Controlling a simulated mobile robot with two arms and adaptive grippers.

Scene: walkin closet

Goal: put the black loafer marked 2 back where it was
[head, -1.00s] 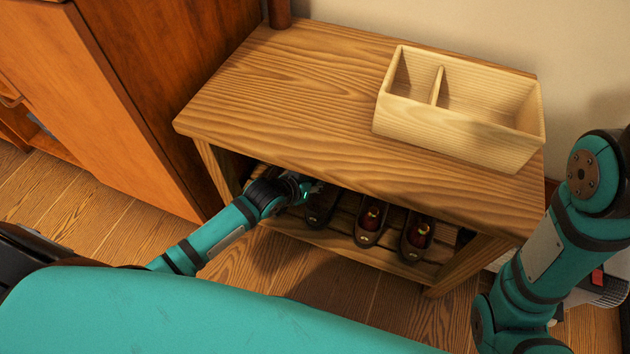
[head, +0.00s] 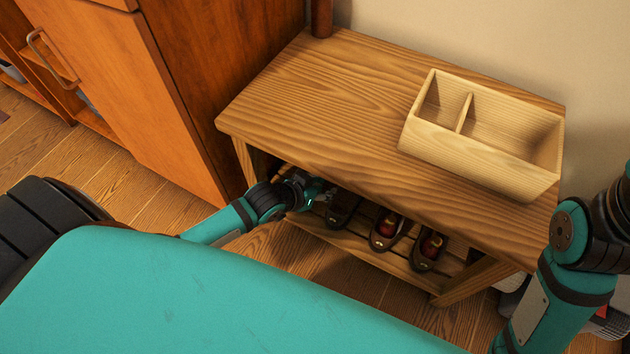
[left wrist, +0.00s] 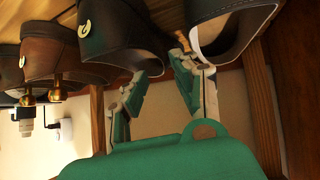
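Under the wooden bench, a dark loafer (head: 343,210) stands on the slatted shelf, just right of my left gripper (head: 322,192). In the left wrist view, where the shoes hang from the top, a black shoe with a gold emblem (left wrist: 118,35) is beside the left finger. Another dark shoe with a pale lining (left wrist: 232,28) is beside the right finger. My left gripper (left wrist: 165,75) is open, with an empty gap between its fingers. I cannot read a 2 on any shoe. My right arm shows at the right edge, but its gripper is out of view.
Two brown shoes with red insides (head: 387,230) stand further right on the shelf (head: 350,247). The bench top (head: 300,110) overhangs them and carries a divided wooden box (head: 480,152). A wooden cabinet (head: 150,100) stands close on the left. The bench top's left half is clear.

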